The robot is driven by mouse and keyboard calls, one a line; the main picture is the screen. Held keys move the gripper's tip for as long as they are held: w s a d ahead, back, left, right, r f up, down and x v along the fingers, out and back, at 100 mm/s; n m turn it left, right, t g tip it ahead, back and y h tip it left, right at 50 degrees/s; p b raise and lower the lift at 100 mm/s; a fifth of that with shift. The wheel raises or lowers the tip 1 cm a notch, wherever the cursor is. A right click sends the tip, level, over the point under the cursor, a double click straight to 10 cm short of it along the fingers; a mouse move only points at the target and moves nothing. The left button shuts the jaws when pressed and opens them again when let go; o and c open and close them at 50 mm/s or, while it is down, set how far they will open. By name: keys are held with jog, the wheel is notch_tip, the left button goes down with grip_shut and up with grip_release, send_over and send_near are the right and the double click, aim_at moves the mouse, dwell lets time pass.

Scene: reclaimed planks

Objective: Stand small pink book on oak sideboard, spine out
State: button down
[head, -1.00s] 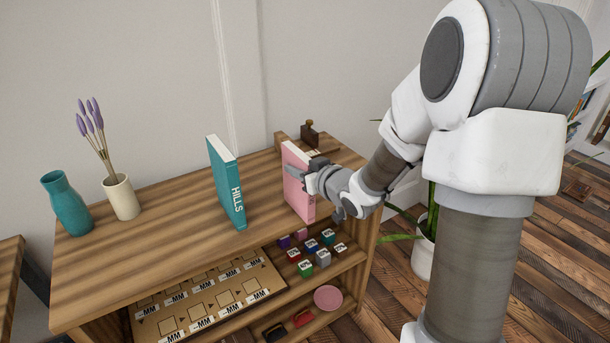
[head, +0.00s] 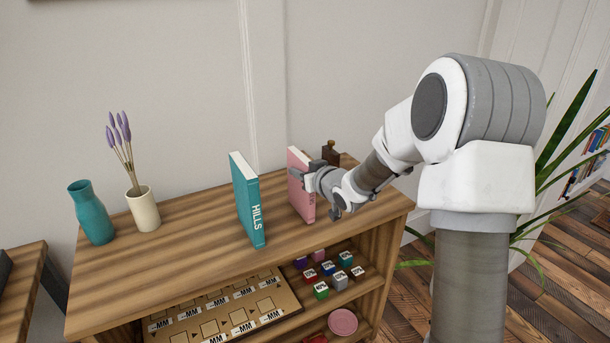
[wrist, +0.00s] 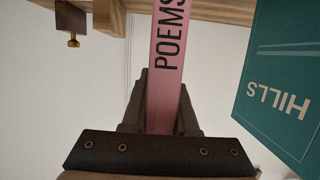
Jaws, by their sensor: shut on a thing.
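The small pink book (head: 301,181) stands upright on top of the oak sideboard (head: 190,243), near its right end. In the wrist view its pink spine (wrist: 168,45) reads "POEMS" and faces my wrist camera. My gripper (head: 308,180) is shut on the book from the right, with a dark finger on each side of the spine in the wrist view (wrist: 162,105). The book's bottom edge appears to meet the sideboard top; I cannot tell whether it bears its full weight there.
A teal book marked "HILLS" (head: 249,205) stands to the left of the pink book. A cream vase with lavender (head: 143,209) and a teal vase (head: 92,215) stand at the left. A small dark brown object (head: 330,152) sits behind my gripper. Shelves below hold small coloured blocks (head: 328,268).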

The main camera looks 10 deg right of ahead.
jog(key=shift+w+a, duration=0.1)
jog(key=shift+w, duration=0.15)
jog(key=shift+f+b, duration=0.25)
jog(key=shift+b, duration=0.05)
jog(key=c, duration=0.6)
grip_release()
jog(key=shift+s, duration=0.1)
